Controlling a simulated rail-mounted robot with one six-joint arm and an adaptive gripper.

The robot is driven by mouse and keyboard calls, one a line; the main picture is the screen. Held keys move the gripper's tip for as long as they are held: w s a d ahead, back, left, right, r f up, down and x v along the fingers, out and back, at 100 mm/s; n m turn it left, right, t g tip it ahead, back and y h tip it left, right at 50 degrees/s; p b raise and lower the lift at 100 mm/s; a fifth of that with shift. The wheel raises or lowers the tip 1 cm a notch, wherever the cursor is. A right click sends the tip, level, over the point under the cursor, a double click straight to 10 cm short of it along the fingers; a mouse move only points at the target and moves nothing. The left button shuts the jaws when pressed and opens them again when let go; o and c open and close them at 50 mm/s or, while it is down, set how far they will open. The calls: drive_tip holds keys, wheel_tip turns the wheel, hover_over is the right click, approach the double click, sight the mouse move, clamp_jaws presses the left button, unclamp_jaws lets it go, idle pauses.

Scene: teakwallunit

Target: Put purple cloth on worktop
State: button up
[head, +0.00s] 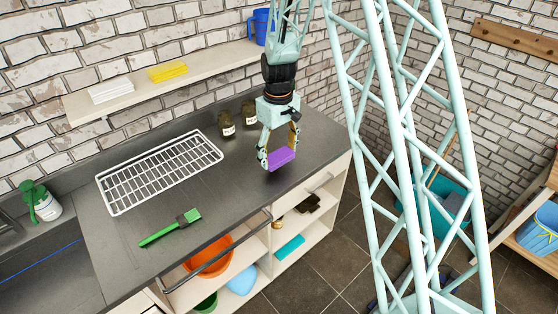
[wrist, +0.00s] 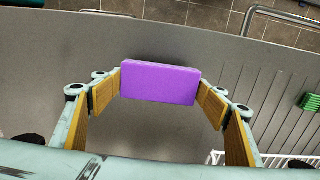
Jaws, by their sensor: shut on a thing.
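The purple cloth (head: 281,159) is a folded flat block. In the head view it is between the fingertips of my gripper (head: 279,150), over the right part of the dark grey worktop (head: 240,190). In the wrist view the purple cloth (wrist: 160,83) sits between the two wooden-faced fingers of my gripper (wrist: 160,85), which touch its two ends. My gripper is shut on it. The cloth is at or just above the worktop (wrist: 50,60); I cannot tell whether it touches.
A white wire rack (head: 160,170) and a green brush (head: 172,228) lie left on the worktop. Two dark jars (head: 227,124) stand behind the gripper. A shelf (head: 150,85) on the wall holds white and yellow cloths and a blue mug (head: 262,27). A rail (head: 215,255) runs along the front edge.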

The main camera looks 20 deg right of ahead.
sight(279, 160)
drive_tip(key=shift+w, duration=0.1)
drive_tip(key=shift+w+d, duration=0.15)
drive_tip(key=shift+w+d+f, duration=0.1)
drive_tip(key=shift+w+f, duration=0.05)
drive_tip(key=shift+f, duration=1.65)
drive_tip(key=shift+f+b, duration=0.15)
drive_tip(key=shift+b, duration=0.15)
drive_tip(key=o, duration=0.8)
